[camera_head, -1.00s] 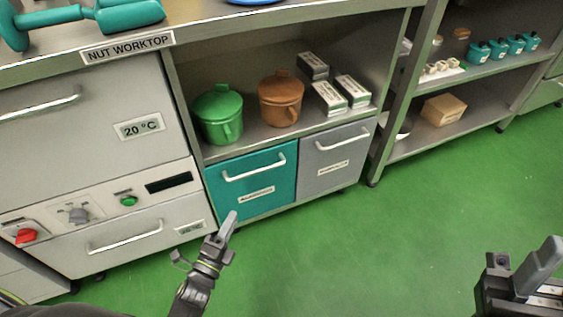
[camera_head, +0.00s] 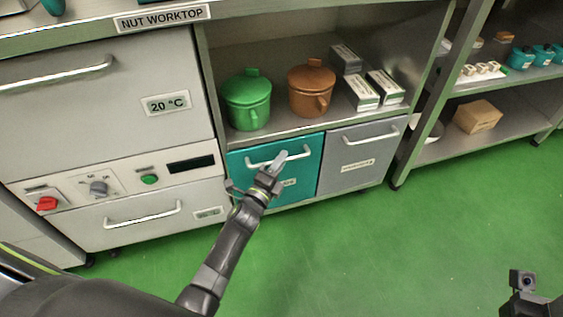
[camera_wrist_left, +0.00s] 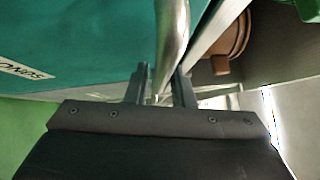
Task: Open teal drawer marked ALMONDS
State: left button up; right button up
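The teal drawer (camera_head: 302,174) is at the lower middle of the cabinet in the head view, with its front flush with the grey drawer beside it. Its pale bar handle (camera_head: 297,156) runs across the upper front. My left gripper (camera_head: 277,160) is at the handle and hides part of it and of the label. In the left wrist view the handle (camera_wrist_left: 172,30) runs down towards the gap between the two fingers (camera_wrist_left: 162,85), which stand apart. Contact cannot be told. The teal front (camera_wrist_left: 75,40) carries a partly visible, upside-down label (camera_wrist_left: 22,68). My right gripper shows only partly, lower right; its fingertips are hidden.
A green pot (camera_head: 247,100), a brown pot (camera_head: 311,90) and several white-grey boxes stand on the shelf above. A grey drawer (camera_head: 360,158) adjoins on the right. An oven-like unit (camera_head: 105,95) is on the left. The green floor (camera_head: 400,250) in front is clear.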

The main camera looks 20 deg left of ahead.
pick_arm(q)
jog(key=shift+w, duration=0.4)
jog(key=shift+c, duration=0.2)
grip_shut()
